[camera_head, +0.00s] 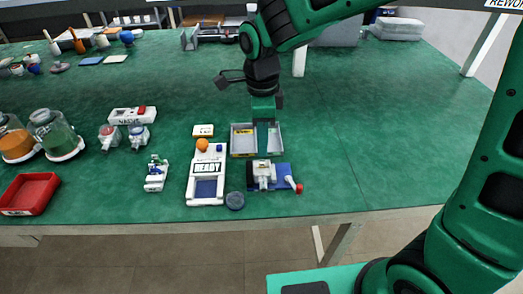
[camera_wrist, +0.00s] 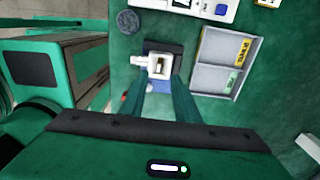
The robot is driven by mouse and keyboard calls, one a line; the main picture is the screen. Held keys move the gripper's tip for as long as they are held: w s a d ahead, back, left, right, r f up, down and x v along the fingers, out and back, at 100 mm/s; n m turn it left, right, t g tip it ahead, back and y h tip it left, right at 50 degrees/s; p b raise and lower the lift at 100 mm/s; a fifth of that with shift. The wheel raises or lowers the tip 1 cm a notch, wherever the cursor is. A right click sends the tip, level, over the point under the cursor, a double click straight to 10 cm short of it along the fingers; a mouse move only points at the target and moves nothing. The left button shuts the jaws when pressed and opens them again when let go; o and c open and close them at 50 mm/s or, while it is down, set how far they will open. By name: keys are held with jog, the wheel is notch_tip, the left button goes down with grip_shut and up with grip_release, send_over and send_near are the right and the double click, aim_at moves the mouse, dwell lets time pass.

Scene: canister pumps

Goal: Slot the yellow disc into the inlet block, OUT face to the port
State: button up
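The inlet block (camera_head: 264,172), a white fitting on a blue base with a red-tipped lever, stands near the table's front edge. In the wrist view the block (camera_wrist: 158,64) shows from above, with a squarish opening holding something pale. A grey two-compartment tray (camera_head: 231,146) sits just behind it; in the wrist view the tray (camera_wrist: 192,78) shows a yellow tag and a green tag. I cannot make out the yellow disc or any OUT marking for certain.
A white station reading READY (camera_head: 206,168), with an orange ball on top, stands left of the block. A dark round puck (camera_head: 235,200) lies between them. A small white fitting (camera_head: 156,174), jars and a red tray (camera_head: 31,193) are farther left. The table's right side is clear.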

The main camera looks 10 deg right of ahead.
jog(key=shift+r, duration=1.85)
jog(key=s+d+r+n, duration=0.1)
jog(key=s+d+n, duration=0.15)
jog(key=d, duration=0.85)
jog(key=s+d+r+n, duration=0.1)
jog(key=s+d+n, duration=0.15)
jog(key=d, duration=0.85)
jog(key=s+d+f+n, duration=0.2)
jog(key=s+d+n, duration=0.5)
jog(key=s+d, duration=0.6)
jog(key=s, duration=0.3)
jog(key=shift+d+f, duration=0.15)
jog(key=shift+w, duration=0.1)
